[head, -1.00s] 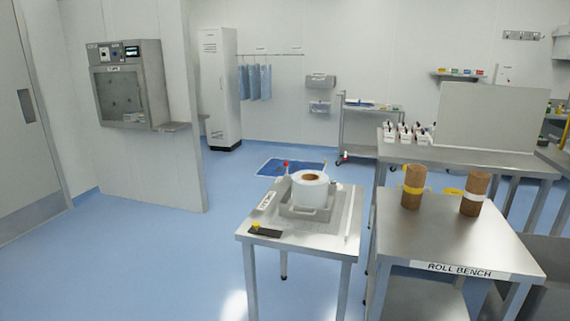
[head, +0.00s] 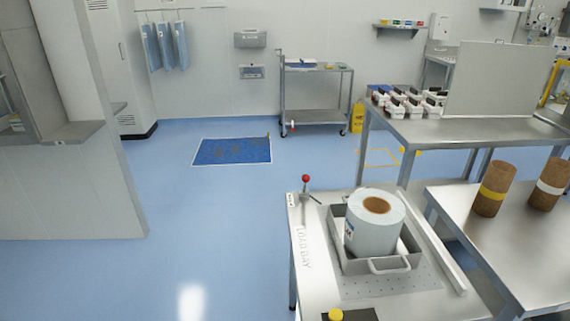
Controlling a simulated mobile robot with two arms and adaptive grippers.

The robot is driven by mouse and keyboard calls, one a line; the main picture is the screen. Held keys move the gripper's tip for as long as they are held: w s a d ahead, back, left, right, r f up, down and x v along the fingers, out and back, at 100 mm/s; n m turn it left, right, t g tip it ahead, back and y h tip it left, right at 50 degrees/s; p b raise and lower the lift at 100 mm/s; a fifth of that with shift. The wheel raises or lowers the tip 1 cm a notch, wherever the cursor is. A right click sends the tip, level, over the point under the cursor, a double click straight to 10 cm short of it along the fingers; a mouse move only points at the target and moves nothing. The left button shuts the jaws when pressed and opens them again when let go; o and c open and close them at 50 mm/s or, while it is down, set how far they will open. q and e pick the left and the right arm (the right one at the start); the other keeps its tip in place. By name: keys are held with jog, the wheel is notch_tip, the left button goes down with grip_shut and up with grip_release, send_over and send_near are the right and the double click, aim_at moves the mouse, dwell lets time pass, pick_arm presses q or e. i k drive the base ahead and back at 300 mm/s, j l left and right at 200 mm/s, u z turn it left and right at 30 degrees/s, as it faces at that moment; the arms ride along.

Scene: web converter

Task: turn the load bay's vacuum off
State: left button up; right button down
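The load bay (head: 308,282) is a metal table at the lower right of the head view, with "LOAD BAY" lettered along its left side. A white roll (head: 374,232) with a brown core stands upright in a grey metal tray (head: 352,266) on it. A small lever with a red knob (head: 306,179) stands at the table's far left corner. A yellow knob (head: 336,314) on a dark plate shows at the near edge, partly cut off by the frame. Which of these controls the vacuum cannot be told. Neither of my grippers is in view.
A bench with two brown cores (head: 494,188) stands close on the right. Behind it is a table with several small boxes (head: 408,101). A wall panel (head: 85,200) stands at the left. The blue floor between is clear, with a dark blue mat (head: 232,151) farther back.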

aim_at(305, 177)
jog(key=i+j, duration=0.15)
jog(key=j, duration=0.15)
jog(key=i+j+z, duration=0.1)
jog(key=j, duration=0.2)
jog(key=i+j+z, duration=0.1)
jog(key=j, duration=0.2)
jog(key=i+j, duration=0.2)
jog(key=j+z, duration=0.05)
jog(key=j, duration=0.05)
